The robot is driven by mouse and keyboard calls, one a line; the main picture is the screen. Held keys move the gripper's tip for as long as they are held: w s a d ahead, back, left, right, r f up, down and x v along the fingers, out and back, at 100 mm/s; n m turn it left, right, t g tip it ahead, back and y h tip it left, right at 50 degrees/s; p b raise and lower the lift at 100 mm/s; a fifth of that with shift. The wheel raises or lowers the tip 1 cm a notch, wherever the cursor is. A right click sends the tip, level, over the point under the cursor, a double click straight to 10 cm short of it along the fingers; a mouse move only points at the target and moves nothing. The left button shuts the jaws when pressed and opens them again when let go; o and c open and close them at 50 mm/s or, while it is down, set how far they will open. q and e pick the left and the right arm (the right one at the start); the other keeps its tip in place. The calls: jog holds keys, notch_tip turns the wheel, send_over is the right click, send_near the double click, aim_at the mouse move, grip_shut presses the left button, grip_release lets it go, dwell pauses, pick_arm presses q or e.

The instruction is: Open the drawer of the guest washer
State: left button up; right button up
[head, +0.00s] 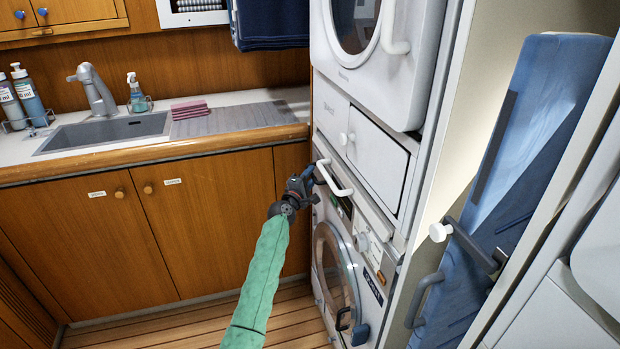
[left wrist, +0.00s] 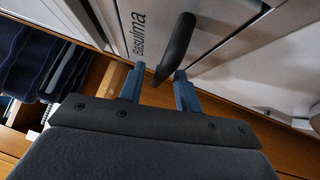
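The white washer (head: 335,285) with a round glass door stands below the other machine. A white bar handle (head: 335,180) is on the panel above that door; this panel looks closed. My left gripper (head: 303,184) is at the left end of this handle. In the left wrist view the two blue fingers (left wrist: 159,88) are apart, with the lower end of the dark-looking, shaded handle (left wrist: 178,46) between or just beyond their tips. I cannot tell whether they touch it. Lettering on the panel reads roughly "Basulma". My right gripper is not in view.
Above the handle is a white compartment door (head: 376,160) with a round knob. Higher is another machine (head: 385,60) with a round door. A blue ironing board (head: 540,130) stands at the right. Wooden cabinets (head: 200,215) and a sink are left. Wooden floor lies clear in front.

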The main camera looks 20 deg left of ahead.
pick_arm(q)
grip_shut()
